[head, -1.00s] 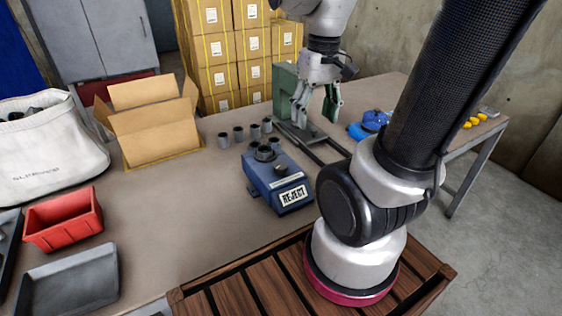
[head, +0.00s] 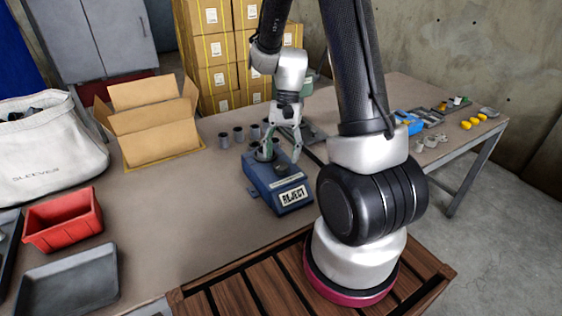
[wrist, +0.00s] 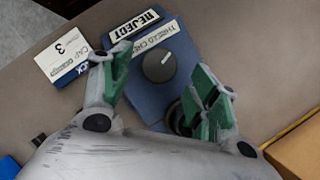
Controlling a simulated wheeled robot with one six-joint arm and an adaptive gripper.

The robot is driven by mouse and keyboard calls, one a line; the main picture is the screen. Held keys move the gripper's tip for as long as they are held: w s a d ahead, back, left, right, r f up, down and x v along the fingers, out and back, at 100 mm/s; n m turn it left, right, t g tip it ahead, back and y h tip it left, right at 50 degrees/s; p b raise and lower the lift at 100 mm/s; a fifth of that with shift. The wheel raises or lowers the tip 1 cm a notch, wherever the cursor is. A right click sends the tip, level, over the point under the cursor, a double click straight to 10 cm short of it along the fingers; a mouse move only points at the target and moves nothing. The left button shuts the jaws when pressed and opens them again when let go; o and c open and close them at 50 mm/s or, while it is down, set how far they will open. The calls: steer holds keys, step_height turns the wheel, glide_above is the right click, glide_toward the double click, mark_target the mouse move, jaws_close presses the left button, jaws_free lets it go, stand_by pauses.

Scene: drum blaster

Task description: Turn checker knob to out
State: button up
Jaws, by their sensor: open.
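The checker is a blue box (head: 262,186) on the table, with a white REJECT label on its front. In the wrist view the box (wrist: 143,97) also bears a THREAD CHECK label. Its dark round knob (wrist: 159,67) has a light pointer mark and shows between my fingers. My gripper (head: 281,152) is over the checker in the head view, open and empty, pointing down. In the wrist view my gripper (wrist: 160,62) has its green-padded fingers either side of the knob, apart from it. A dark round socket (wrist: 176,114) is partly hidden by the right finger.
Several grey cups (head: 238,133) stand behind the checker. An open cardboard box (head: 155,120) is behind left, and a red bin (head: 63,219) at left. The table left of the checker is clear.

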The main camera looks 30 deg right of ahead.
mark_target(280, 165)
steer(key=shift+x, duration=1.5)
steer(key=c, duration=1)
steer(key=shift+n, duration=0.4)
steer(key=n+h, duration=0.1)
steer(key=n, duration=0.1)
steer(key=shift+a+n+g, duration=0.1)
steer(key=shift+n+g, duration=0.3)
steer(key=n+h, duration=0.1)
steer(key=n, duration=0.2)
steer(key=shift+n+g, duration=0.3)
steer(key=shift+g, duration=0.1)
steer(key=n+h, duration=0.1)
steer(key=n, duration=0.2)
steer(key=n+h, duration=0.1)
steer(key=n, duration=0.2)
steer(key=shift+a+h, duration=0.2)
steer(key=shift+h, duration=0.2)
steer(key=shift+n+t, duration=0.3)
